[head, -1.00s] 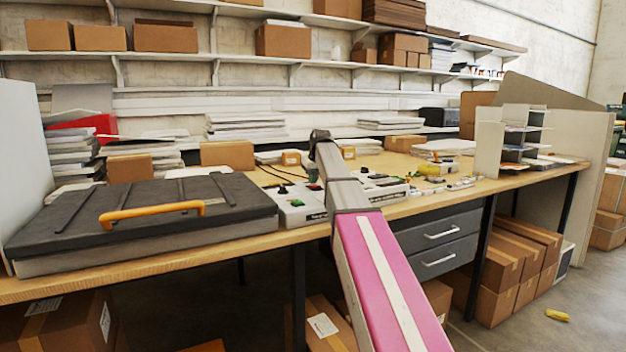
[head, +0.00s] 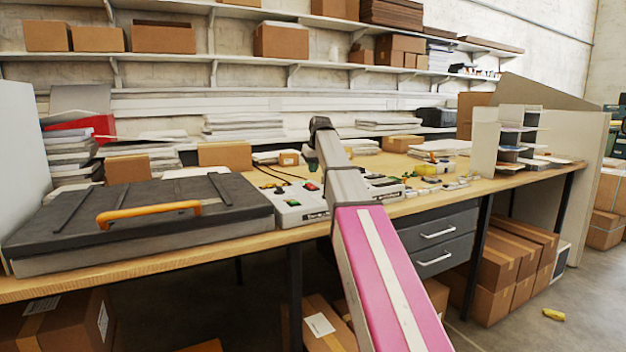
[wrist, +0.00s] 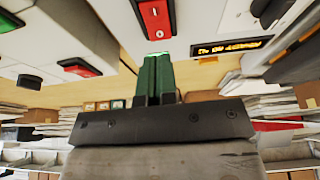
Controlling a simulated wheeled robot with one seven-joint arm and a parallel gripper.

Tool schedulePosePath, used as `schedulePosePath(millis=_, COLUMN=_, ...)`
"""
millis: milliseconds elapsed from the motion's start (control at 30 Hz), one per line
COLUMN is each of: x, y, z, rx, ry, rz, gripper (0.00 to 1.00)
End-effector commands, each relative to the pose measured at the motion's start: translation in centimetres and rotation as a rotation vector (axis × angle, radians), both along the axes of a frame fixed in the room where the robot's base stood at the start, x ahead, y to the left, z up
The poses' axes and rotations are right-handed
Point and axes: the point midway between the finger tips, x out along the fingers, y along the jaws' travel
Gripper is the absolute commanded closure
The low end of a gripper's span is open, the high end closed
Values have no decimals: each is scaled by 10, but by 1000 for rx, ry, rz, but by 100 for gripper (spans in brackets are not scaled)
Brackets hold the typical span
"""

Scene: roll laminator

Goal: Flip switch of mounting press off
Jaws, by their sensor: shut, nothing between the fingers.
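The large flat press (head: 150,205) with a dark lid and an orange handle (head: 150,213) lies closed at the left of the bench. A pale control box (head: 296,211) with red and green switches stands right beside it. In the wrist view a red rocker switch (wrist: 155,14) sits on a white panel at the top. My gripper (wrist: 155,62) has green fingers held together, empty, just below that switch in the picture. A green lit patch shows at the fingertips, partly hidden by them. Whether fingers touch the panel, I cannot tell. My gripper's tips are unclear in the head view.
Another red switch (wrist: 79,68) is on the white unit at the left of the wrist view, and a lit display (wrist: 231,47) is at the right. Small devices (head: 425,185) stand further right on the bench (head: 130,270). Loaded shelves line the wall behind.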

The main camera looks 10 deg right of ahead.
Motion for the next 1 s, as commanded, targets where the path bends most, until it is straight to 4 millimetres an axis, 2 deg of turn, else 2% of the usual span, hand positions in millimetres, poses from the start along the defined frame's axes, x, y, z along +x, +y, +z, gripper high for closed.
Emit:
schedulePosePath(millis=33, x=-4, y=-1, z=12, rx=1, ry=-3, rz=0, gripper=100)
schedulePosePath(millis=200, x=-15, y=-5, z=44, rx=1, ry=-4, rz=0, gripper=100)
schedulePosePath(millis=400, x=-24, y=-8, z=70, rx=1, ry=-4, rz=1, gripper=100)
schedulePosePath(millis=600, x=-28, y=-9, z=80, rx=1, ry=-4, rz=1, gripper=100)
schedulePosePath(millis=1000, x=-28, y=-9, z=81, rx=1, ry=-3, rz=1, gripper=100)
